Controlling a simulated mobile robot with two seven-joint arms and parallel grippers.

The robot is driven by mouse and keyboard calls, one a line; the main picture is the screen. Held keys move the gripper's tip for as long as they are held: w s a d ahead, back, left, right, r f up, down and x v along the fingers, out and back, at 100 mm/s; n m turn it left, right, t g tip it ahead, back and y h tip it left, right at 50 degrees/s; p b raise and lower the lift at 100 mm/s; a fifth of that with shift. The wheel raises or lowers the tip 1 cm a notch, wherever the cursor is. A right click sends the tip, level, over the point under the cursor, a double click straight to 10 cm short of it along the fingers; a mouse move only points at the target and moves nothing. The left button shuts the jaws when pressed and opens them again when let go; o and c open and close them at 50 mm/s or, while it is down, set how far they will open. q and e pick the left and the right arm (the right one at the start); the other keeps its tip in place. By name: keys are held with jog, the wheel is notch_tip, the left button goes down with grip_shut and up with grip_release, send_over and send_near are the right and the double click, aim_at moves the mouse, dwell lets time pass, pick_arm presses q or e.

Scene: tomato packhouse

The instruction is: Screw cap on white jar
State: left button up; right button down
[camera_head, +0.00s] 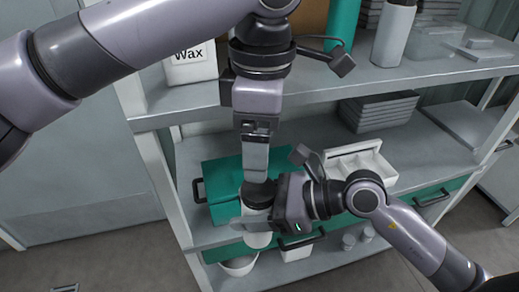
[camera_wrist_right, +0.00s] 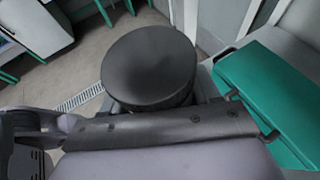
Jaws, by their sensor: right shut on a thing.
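The white jar (camera_head: 258,239) is upright, with my right gripper (camera_head: 262,221) shut around its side. The black cap (camera_head: 257,194) is on top of the jar; I cannot tell whether it is screwed tight. In the right wrist view the cap (camera_wrist_right: 150,65) shows its dark round top, with no left finger on it there. The jar's body is hidden behind my right gripper in that view. My left gripper (camera_head: 255,178) points down just over the cap in the head view. It is seen edge-on, so its opening and any contact are unclear.
Behind the grippers is a shelf unit (camera_head: 225,108) with a green case (camera_head: 220,172), a white divided box (camera_head: 358,160) and stacked grey trays (camera_head: 378,112). A white Wax container (camera_head: 190,70) stands on the upper shelf. Small white containers (camera_head: 350,240) stand lower down.

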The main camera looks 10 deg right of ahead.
aim_at(259, 187)
dwell(0.3)
pick_arm(q)
jog(key=shift+a+f, duration=0.1)
jog(key=shift+f, duration=3.9)
jog(key=c, duration=1.2)
jog(key=m, duration=0.3)
